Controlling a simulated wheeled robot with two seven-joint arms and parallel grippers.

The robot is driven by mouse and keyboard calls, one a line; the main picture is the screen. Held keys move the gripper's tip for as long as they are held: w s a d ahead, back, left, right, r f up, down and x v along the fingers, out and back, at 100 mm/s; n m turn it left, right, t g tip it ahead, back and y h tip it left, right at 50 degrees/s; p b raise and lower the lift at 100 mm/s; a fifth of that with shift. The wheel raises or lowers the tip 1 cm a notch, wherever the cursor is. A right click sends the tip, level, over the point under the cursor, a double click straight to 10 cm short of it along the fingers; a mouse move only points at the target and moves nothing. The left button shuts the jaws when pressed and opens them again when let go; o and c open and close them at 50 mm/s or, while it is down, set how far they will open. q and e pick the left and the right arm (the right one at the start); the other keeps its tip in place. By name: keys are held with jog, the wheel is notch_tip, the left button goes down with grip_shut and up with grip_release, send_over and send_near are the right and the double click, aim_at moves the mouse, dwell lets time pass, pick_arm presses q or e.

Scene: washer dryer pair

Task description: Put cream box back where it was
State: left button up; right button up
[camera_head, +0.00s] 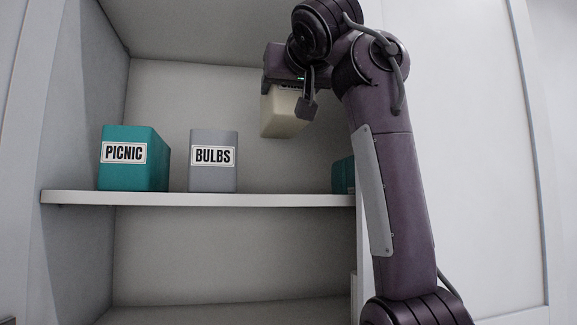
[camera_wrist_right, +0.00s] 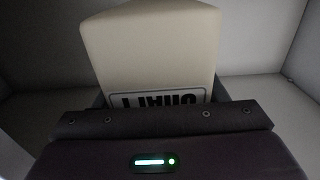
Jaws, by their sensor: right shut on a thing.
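The cream box (camera_head: 284,112) is held in the air above the shelf (camera_head: 262,199), to the right of the grey box. My right gripper (camera_head: 290,88) is shut on its upper part. In the right wrist view the cream box (camera_wrist_right: 150,45) fills the upper middle, with its label partly hidden by the gripper (camera_wrist_right: 160,108). The box's underside is clear of the shelf board. My left gripper does not show in either view.
A teal PICNIC box (camera_head: 123,170) and a grey BULBS box (camera_head: 213,173) stand on the shelf. Another teal box (camera_head: 343,175) stands at the right, partly hidden by my right arm. The shelf is bare between the grey box and that teal box.

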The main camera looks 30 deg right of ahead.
aim_at(288, 124)
jog(key=f, duration=0.7)
jog(key=shift+w+f, duration=0.25)
jog(key=shift+w, duration=0.1)
jog(key=shift+s+f, duration=0.1)
jog(key=shift+f, duration=0.25)
notch_tip(288, 124, down, 4)
jog(key=shift+s+r+p, duration=0.1)
jog(key=shift+r+p, duration=0.15)
jog(key=shift+p, duration=0.05)
jog(key=shift+d+f, duration=0.1)
jog(key=shift+f, duration=0.2)
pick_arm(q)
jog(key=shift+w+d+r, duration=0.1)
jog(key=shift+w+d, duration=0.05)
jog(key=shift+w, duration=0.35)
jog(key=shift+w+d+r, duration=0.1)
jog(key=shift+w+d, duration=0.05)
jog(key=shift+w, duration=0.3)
pick_arm(e)
jog(key=shift+f, duration=0.1)
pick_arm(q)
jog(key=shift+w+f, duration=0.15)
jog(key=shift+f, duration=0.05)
pick_arm(e)
jog(key=o, duration=1)
